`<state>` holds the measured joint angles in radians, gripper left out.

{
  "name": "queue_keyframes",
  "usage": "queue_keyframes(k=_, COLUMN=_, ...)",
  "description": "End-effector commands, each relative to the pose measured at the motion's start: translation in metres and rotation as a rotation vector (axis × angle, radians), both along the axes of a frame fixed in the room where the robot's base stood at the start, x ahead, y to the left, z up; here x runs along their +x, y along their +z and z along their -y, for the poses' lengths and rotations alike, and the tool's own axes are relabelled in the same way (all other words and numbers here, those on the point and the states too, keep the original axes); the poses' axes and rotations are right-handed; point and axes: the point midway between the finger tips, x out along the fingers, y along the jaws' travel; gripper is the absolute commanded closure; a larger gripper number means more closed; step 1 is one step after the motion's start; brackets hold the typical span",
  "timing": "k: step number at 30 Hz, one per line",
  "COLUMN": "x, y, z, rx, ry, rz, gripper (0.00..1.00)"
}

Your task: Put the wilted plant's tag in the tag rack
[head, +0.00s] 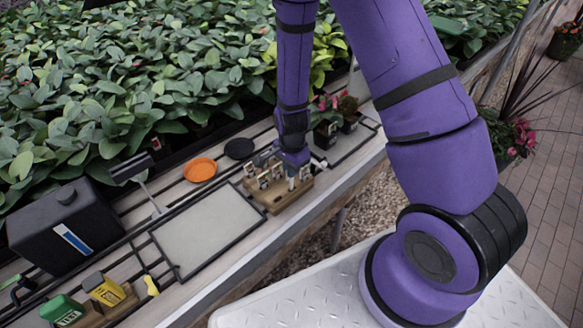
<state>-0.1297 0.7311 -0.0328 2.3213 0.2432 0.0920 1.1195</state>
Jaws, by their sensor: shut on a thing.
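The tag rack (276,204) is a wooden block on the bench, with several small pale tags (264,181) standing in it. My gripper (293,172) points down at the right part of the rack. It is shut on a small pale tag, mostly hidden by the fingers and the tags around it. I cannot tell whether the held tag touches the rack. Two small potted plants, one green (326,132) and one reddish-brown (348,112), stand behind and right of the rack. I cannot make out clearly which is wilted.
A pale framed tray (207,232) lies left of the rack. An orange saucer (200,170) and a black saucer (239,149) lie behind it. A dark box (66,228), a green container (62,311) and a yellow container (104,290) stand at left. Dense foliage fills the back.

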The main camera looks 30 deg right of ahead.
Motion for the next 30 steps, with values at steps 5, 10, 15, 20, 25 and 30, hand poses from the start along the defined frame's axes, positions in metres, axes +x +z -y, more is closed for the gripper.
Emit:
queue_keyframes(k=5, x=0.0, y=-0.001, z=0.0, rx=0.0, ry=0.0, rz=0.0, gripper=1.0)
queue_keyframes(k=10, x=0.0, y=-0.008, z=0.0, rx=0.0, ry=-0.001, rz=-0.002, gripper=1.0)
queue_keyframes(k=15, x=0.0, y=-0.017, z=0.0, rx=0.0, ry=-0.002, rz=-0.001, gripper=1.0)
queue_keyframes(k=20, x=0.0, y=-0.025, z=0.0, rx=0.0, ry=-0.001, rz=-0.002, gripper=1.0)
queue_keyframes(k=25, x=0.0, y=-0.033, z=0.0, rx=0.0, ry=0.0, rz=-0.001, gripper=1.0)
queue_keyframes(k=30, x=0.0, y=-0.036, z=0.0, rx=0.0, ry=0.0, rz=0.0, gripper=1.0)
